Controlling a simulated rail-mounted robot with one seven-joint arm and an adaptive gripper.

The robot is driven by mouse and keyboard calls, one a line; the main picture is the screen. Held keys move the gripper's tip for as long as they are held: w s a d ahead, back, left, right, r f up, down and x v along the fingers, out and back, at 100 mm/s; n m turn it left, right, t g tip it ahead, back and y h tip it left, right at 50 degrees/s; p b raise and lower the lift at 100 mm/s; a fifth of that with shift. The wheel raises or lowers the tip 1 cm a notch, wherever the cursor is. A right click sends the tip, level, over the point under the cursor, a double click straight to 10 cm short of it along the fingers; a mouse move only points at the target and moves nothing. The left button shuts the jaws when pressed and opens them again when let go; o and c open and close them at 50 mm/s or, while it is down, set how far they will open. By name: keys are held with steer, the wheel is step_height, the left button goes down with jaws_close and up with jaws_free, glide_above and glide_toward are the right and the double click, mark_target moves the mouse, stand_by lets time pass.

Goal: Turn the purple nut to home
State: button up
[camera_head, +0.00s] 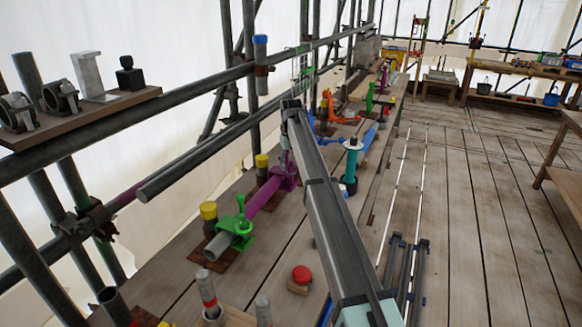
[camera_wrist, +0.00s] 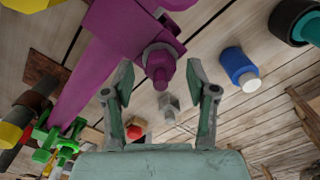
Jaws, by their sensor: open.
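The purple clamp (camera_head: 287,172) sits at the end of a purple tube (camera_head: 262,197) on the plank deck, left of my arm in the head view. In the wrist view the purple clamp body (camera_wrist: 118,25) fills the upper left. The purple nut (camera_wrist: 158,66) sticks out from it on a purple stud, near the picture's centre. My gripper (camera_wrist: 161,72) is open, with one finger on each side of the nut and visible gaps between. I cannot tell how deep the fingertips reach relative to the nut. In the head view my gripper is not clearly visible.
A green clamp (camera_head: 237,228) is at the tube's near end. Yellow-capped posts (camera_head: 209,212) stand close by. A teal post (camera_head: 352,160) stands right of my arm. A red button (camera_head: 301,274) lies nearer. A blue cylinder (camera_wrist: 238,68) is right of my gripper.

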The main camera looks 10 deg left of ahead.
step_height(320, 180, up, 11)
stand_by(0.4)
